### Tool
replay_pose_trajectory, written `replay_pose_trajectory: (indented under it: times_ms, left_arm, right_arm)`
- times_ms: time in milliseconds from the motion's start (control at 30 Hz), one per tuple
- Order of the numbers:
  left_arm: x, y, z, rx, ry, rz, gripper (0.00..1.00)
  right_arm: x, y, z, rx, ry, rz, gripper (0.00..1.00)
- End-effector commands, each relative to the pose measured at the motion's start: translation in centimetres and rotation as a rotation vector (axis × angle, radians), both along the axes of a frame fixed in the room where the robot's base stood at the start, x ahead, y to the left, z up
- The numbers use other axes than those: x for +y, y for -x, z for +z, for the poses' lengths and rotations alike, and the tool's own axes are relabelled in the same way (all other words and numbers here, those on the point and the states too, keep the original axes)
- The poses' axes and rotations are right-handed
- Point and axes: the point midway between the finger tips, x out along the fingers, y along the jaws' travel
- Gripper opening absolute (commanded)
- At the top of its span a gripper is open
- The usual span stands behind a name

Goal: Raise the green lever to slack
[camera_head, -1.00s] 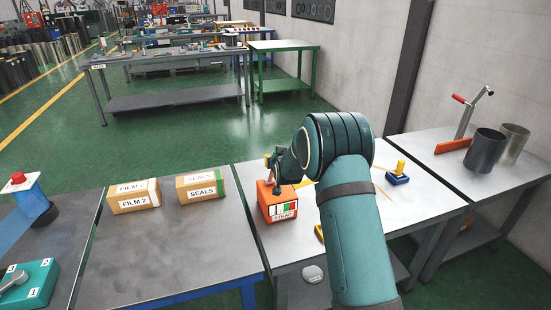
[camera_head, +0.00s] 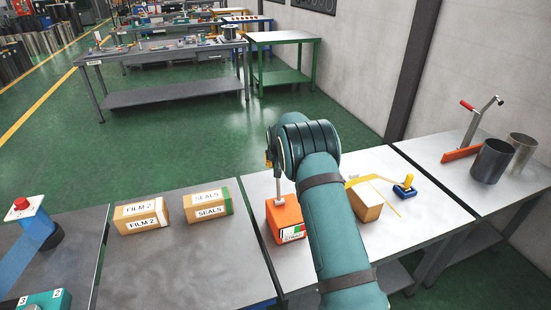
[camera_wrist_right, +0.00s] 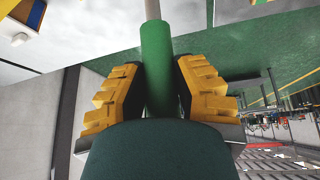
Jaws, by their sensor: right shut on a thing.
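The orange strap unit (camera_head: 290,218) stands on the light worktable in the head view, with a label on its front, partly behind my right arm. A grey lever rod (camera_head: 277,184) rises nearly upright from its top. In the right wrist view the lever's green grip (camera_wrist_right: 157,60) lies between the two yellow-padded fingers. My right gripper (camera_wrist_right: 158,90) is shut on this grip. In the head view my right arm's wrist hides most of the gripper and the grip. My left gripper is not in view.
A carton (camera_head: 366,202) with yellow strap and a blue-and-yellow tool (camera_head: 404,188) are right of my arm. FILM 2 (camera_head: 142,215) and SEALS (camera_head: 208,205) boxes stand on the left table. Metal cylinders (camera_head: 493,160) stand at the right.

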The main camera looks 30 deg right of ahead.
Motion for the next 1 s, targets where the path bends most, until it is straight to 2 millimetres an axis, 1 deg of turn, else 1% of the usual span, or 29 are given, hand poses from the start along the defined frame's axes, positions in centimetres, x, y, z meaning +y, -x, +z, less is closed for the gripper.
replay_pose_trajectory:
  times_ms: [467, 500, 567, 867, 1000]
  left_arm:
    - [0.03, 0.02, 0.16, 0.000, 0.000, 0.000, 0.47]
    - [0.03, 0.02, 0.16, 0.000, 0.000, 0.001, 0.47]
    - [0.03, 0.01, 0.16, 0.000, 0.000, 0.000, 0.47]
    - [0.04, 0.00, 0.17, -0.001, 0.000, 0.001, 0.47]
    - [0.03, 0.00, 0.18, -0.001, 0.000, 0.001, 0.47]
  right_arm:
    - [-0.05, -0.05, -0.07, 0.009, 0.000, 0.001, 0.00]
    - [-0.04, -0.06, -0.05, 0.009, 0.000, 0.001, 0.41]
    - [-0.04, -0.05, -0.06, 0.009, 0.000, 0.001, 0.61]
    - [0.00, 0.03, -0.03, 0.011, -0.002, 0.001, 0.61]
    - [0.23, 0.35, 0.79, 0.010, -0.002, 0.002, 0.61]
